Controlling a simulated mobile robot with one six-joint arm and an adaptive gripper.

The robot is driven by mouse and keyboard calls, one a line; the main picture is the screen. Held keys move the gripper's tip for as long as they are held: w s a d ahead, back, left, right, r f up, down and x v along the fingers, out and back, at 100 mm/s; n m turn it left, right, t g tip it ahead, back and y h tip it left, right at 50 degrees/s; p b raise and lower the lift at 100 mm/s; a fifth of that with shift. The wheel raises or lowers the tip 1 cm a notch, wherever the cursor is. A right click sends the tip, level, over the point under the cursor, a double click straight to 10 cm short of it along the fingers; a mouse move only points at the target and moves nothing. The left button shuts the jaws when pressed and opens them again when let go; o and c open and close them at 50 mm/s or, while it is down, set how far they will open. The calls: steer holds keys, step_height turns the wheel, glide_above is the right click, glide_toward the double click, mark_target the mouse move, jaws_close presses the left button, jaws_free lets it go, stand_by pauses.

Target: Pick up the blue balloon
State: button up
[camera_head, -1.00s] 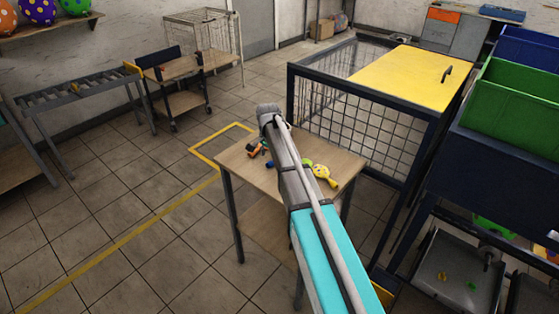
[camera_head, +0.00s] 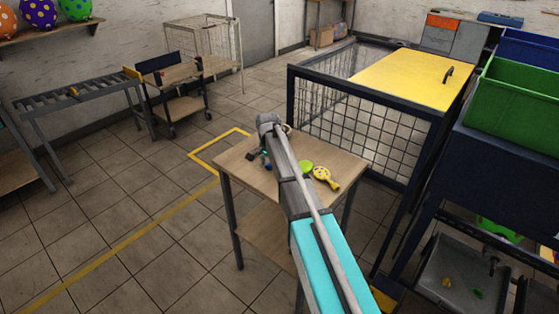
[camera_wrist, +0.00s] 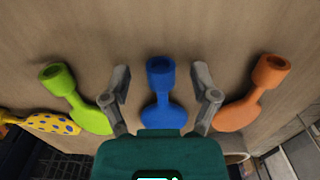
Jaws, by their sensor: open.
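The blue balloon (camera_wrist: 161,92) lies on the wooden table in the middle of the wrist view, its ring-shaped neck end pointing away from my gripper. My gripper (camera_wrist: 161,72) is open, with one finger on each side of the balloon and a visible gap to both. The lower end of the balloon is partly hidden by the gripper body. In the head view my arm covers much of the table, and I cannot make out the blue balloon clearly there.
A green balloon (camera_wrist: 75,98) lies left of my gripper and an orange one (camera_wrist: 252,95) close on its right. A yellow dotted balloon (camera_wrist: 52,123) is farther left. The wooden table (camera_head: 235,166) stands beside a mesh cage with a yellow top (camera_head: 408,76).

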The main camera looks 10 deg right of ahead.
steer(key=c, duration=0.8)
steer(key=shift+r, duration=0.1)
step_height(320, 180, up, 2)
steer(key=p, duration=0.2)
steer(key=shift+r+p, duration=0.25)
steer(key=shift+p, duration=0.1)
steer(key=s+d+r+p, duration=0.1)
steer(key=s+r+p, duration=0.2)
steer(key=s, duration=0.1)
steer(key=s+r+p, duration=0.4)
steer(key=s, duration=0.1)
steer(key=s+d+r+p, duration=0.1)
steer(key=s+r+p, duration=0.2)
steer(key=s, duration=0.1)
steer(key=shift+s+d+r, duration=0.15)
steer(key=shift+s+d, duration=0.15)
steer(key=shift+s, duration=0.1)
steer(key=shift+s, duration=0.1)
stand_by(0.6)
